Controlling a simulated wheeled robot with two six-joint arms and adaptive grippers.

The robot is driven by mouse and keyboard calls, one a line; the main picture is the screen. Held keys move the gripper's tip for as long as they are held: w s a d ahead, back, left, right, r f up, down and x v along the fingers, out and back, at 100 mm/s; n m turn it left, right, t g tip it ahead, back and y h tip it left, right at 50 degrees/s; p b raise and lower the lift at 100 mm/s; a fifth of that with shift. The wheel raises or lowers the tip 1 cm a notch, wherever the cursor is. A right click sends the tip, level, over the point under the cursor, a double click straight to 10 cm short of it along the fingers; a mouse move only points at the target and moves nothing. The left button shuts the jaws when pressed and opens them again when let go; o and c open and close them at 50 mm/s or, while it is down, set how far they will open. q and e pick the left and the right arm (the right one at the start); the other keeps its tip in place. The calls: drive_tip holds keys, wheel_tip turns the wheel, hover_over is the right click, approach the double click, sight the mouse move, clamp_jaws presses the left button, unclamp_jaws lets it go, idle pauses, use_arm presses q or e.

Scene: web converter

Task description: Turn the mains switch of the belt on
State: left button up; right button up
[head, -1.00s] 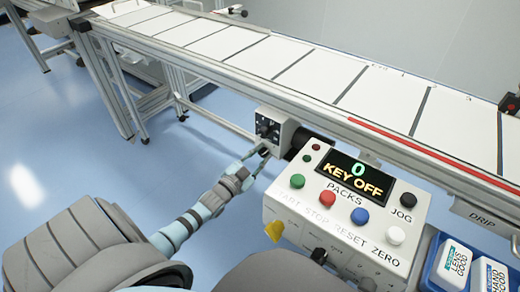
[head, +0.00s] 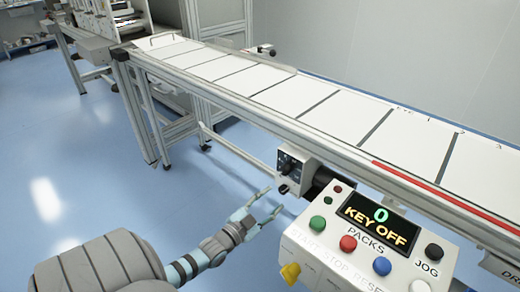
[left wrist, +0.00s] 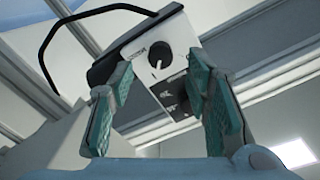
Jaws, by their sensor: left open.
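The switch box (head: 292,168) is a small grey-white box with a dark front, mounted under the near side of the belt (head: 330,118). In the left wrist view the box (left wrist: 130,48) shows a round black knob with a pale pointer mark (left wrist: 159,54) and a second dark control (left wrist: 172,92) below it. I cannot read their labels. My left gripper (head: 272,203) is open and empty, a little below and left of the box in the head view. Its teal fingers (left wrist: 160,88) frame the lower part of the box in the wrist view. My right gripper is not in view.
A control panel (head: 330,248) stands right of the left gripper, its display (head: 378,223) reading "0 KEY OFF", with coloured buttons and a yellow part (head: 290,273). A dark cylinder joins the box on its right. Blue floor (head: 90,150) is open to the left.

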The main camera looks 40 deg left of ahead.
use_arm(q)
drive_tip(key=s, duration=0.7)
drive_tip(key=shift+w+d, duration=0.1)
